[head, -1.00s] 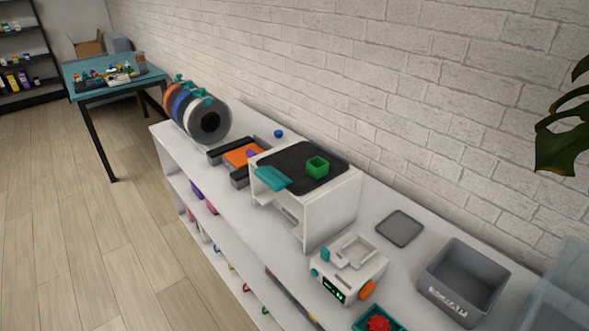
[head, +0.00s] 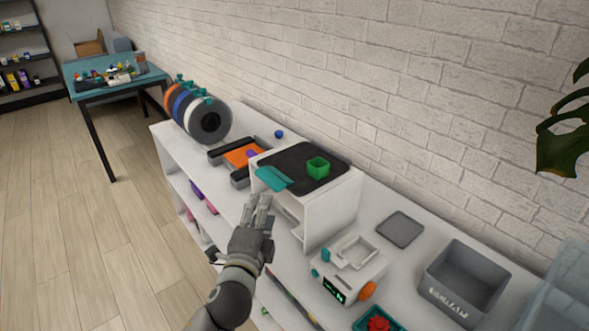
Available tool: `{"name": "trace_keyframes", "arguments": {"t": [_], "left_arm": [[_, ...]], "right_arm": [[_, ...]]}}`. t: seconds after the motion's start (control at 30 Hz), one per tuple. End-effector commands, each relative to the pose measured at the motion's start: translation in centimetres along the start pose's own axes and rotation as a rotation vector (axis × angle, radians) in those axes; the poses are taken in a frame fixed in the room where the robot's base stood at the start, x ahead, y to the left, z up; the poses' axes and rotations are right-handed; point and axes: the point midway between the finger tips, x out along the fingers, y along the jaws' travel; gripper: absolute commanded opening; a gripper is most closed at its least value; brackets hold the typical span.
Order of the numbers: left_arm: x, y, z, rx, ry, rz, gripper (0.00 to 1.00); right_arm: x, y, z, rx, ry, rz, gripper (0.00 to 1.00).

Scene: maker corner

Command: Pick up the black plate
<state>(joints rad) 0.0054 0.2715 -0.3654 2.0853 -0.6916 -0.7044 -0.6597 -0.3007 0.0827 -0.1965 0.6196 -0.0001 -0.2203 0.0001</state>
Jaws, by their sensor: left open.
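The black plate (head: 291,159) lies flat on top of a white box-shaped machine (head: 331,209) on the long white shelf unit. A teal flat piece (head: 273,179) lies at the plate's front left edge. My left gripper (head: 261,201) is open and empty, in front of the machine and below the plate's front edge, apart from the plate. My right gripper is out of view.
Spools (head: 211,121) and an orange-topped dark device (head: 243,156) stand left of the machine. To its right are a white device with a display (head: 347,269), a grey flat square (head: 400,229) and a grey bin (head: 463,281). A brick wall runs behind.

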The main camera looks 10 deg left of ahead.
Motion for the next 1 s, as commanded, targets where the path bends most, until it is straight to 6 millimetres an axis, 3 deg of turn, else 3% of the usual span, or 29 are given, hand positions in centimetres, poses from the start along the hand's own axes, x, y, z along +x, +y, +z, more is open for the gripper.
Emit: {"name": "trace_keyframes", "arguments": {"t": [0.1,0.33,1.0], "left_arm": [[1.5,-1.0,-0.6,0.055,0.018,-0.038,0.43],[5.0,-1.2,-0.6,0.056,0.018,-0.038,0.43],[11.2,-1.6,-0.5,0.05,0.019,-0.035,0.43]], "right_arm": [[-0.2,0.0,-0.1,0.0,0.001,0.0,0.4],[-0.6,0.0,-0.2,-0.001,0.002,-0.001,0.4],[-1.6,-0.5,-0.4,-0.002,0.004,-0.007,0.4]]}}
